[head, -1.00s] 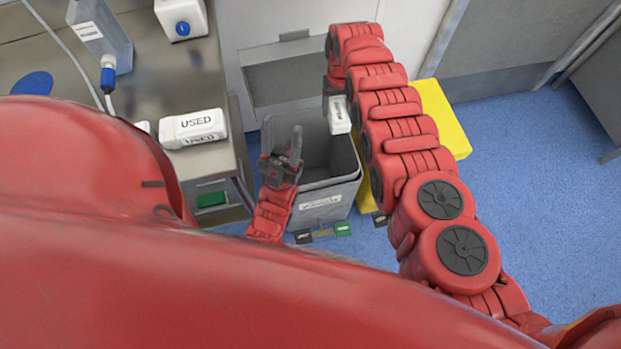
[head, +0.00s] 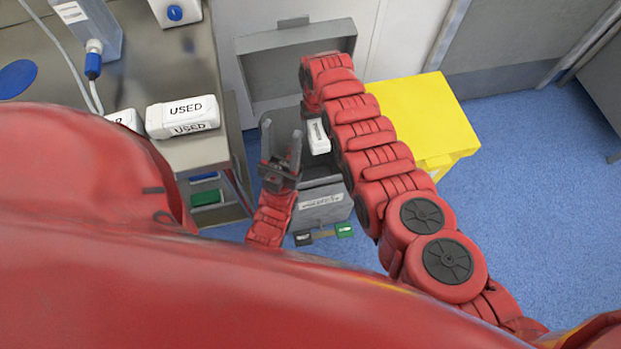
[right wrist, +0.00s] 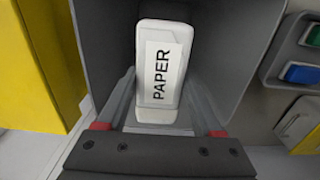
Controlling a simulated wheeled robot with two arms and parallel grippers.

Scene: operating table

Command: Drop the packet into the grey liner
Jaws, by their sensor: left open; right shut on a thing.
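The packet is a white block labelled PAPER (right wrist: 160,62). It also shows in the head view (head: 319,137), partly behind my right arm. My right gripper (right wrist: 160,100) is shut on it, with a finger on either side. The grey liner (head: 322,215) is an open grey bin with a front label. Its grey walls (right wrist: 225,60) flank the packet in the right wrist view, so the packet is over the opening. I cannot tell how deep it is. My left gripper (head: 281,152) is open and empty, in front of the bin's left side.
A raised grey lid (head: 300,45) stands behind the bin. A yellow bin (head: 425,115) is close on the right. A metal table with a white USED box (head: 182,117) is on the left. Black and green pedals (head: 344,230) are at the bin's foot. Blue floor is free at right.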

